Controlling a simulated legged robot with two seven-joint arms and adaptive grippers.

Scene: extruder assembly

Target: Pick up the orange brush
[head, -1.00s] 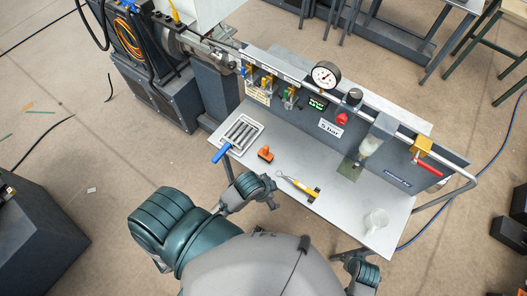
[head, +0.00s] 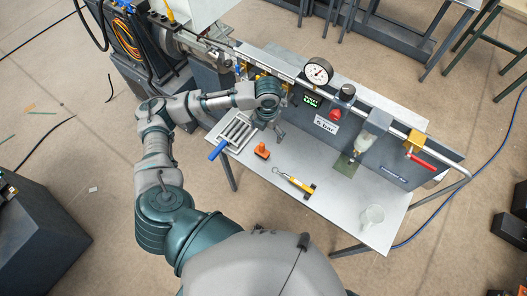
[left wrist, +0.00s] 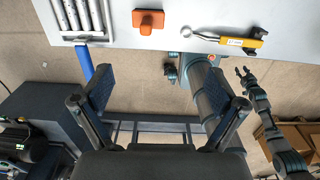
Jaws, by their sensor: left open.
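The orange brush (head: 262,152), a small orange block, lies on the grey table near its front edge, right of the tray. It also shows at the top of the left wrist view (left wrist: 148,19). My left gripper (head: 277,130) is above the table, just beyond the brush toward the back panel. In the left wrist view its two dark fingers (left wrist: 160,88) are wide apart with nothing between them; the brush is apart from them. My right gripper (left wrist: 243,74) shows small in the left wrist view, beyond the table edge; its jaw state is unclear.
A tray of metal rods (head: 238,132) with a blue handle (head: 218,149) lies left of the brush. A yellow-and-black tool (head: 297,184) lies to its right. A clear cup (head: 371,215) stands farther right. The back panel carries a gauge (head: 318,71), valves and a rail.

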